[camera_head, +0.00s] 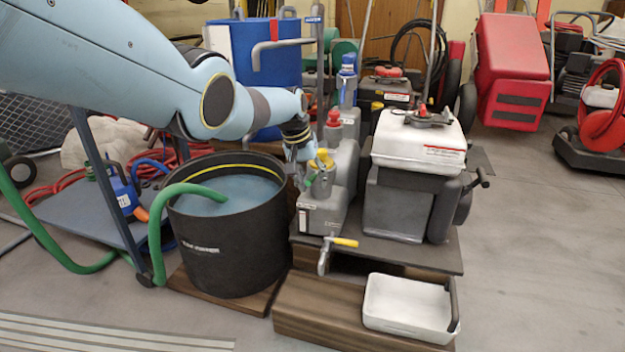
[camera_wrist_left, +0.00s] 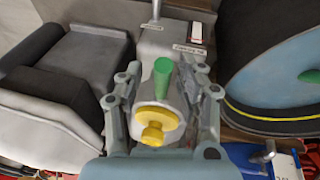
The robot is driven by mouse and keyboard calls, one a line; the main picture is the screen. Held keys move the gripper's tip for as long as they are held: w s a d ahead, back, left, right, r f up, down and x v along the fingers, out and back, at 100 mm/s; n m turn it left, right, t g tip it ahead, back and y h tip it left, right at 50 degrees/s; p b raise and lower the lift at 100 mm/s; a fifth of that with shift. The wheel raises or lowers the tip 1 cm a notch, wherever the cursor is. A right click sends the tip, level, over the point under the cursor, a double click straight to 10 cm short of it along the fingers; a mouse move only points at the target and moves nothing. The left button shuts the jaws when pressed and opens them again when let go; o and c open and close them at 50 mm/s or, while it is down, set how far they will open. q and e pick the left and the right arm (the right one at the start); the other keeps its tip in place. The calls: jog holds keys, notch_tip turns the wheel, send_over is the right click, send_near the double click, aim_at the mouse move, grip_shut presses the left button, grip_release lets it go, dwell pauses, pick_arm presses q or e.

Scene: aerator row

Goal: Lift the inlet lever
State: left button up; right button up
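I cannot tell from any readable label which handle is the inlet lever. A grey pump unit (camera_head: 322,215) stands right of the black tub, with a small green handle (camera_wrist_left: 162,75) and a yellow knob (camera_wrist_left: 152,130) on top. In the head view the yellow part (camera_head: 323,159) shows just beside my left gripper (camera_head: 303,158). In the left wrist view my left gripper (camera_wrist_left: 162,88) is open, one finger on each side of the green handle, with gaps visible. Contact is not clear. A yellow-gripped lever (camera_head: 345,242) sticks out low at the unit's front. My right gripper is not in view.
The black tub (camera_head: 230,255) of water with a green hose stands left of the unit. Similar grey units with red (camera_head: 333,118) and blue (camera_head: 348,60) tops stand behind. A white-lidded grey machine (camera_head: 410,150) is close on the right. A white tray (camera_head: 405,308) sits in front.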

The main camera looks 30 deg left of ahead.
pick_arm(q)
jog(key=shift+s+a+r, duration=0.15)
jog(key=shift+a+r, duration=0.05)
jog(key=shift+r, duration=0.2)
jog(key=d+v, duration=0.1)
jog(key=v, duration=1)
jog(key=shift+a, duration=0.4)
jog(key=shift+s, duration=0.1)
